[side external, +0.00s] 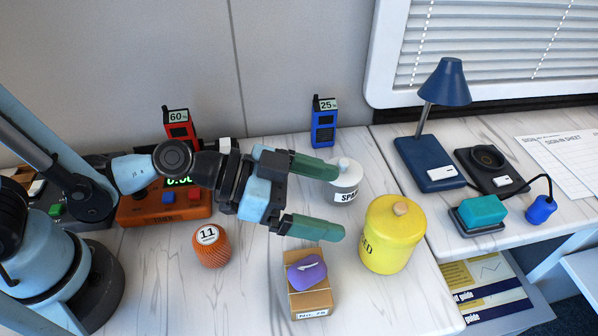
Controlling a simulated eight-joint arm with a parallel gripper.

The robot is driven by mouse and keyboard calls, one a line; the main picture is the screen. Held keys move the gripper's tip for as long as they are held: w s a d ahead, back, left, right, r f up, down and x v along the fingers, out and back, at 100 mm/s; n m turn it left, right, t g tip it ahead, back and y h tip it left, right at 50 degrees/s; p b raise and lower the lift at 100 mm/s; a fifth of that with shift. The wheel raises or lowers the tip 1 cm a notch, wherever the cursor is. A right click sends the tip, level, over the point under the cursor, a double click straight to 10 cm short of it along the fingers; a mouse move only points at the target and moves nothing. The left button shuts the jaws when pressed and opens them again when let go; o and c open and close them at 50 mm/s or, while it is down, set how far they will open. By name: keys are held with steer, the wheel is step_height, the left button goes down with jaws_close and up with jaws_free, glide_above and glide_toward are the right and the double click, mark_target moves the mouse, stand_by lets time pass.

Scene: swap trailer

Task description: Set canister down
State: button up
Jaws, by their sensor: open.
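A yellow lidded canister (388,243) with a tan knob stands upright on the pale table, right of my gripper. Its lettering is partly turned from view. A smaller white lidded container (346,179), its label starting "SPA", stands behind it to the left. My gripper (338,202) has its green fingers spread wide, pointing right. The upper fingertip overlaps the left of the white container and hides part of it; I cannot tell if they touch. The lower fingertip is just left of the yellow canister, with a small gap in the picture. No object shows held between the fingers.
A purple object (307,269) lies on a cardboard box (311,301) below my gripper. An orange ribbed item (210,246) marked 11 stands left. Red (178,125) and blue (324,122) radios stand behind. A blue lamp (440,110) stands right. The front table is partly clear.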

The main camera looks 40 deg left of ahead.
steer(key=a+r+n+y, duration=0.1)
steer(key=a+n+y, duration=0.2)
steer(key=a, duration=0.6)
steer(key=a+r+n+y, duration=0.1)
steer(key=a+n+y, duration=0.3)
steer(key=a, duration=0.4)
steer(key=s+a+n+y, duration=0.1)
steer(key=a+n+y, duration=0.3)
steer(key=a, duration=0.5)
steer(key=shift+a+r+g+y, duration=0.3)
steer(key=shift+r+g, duration=0.1)
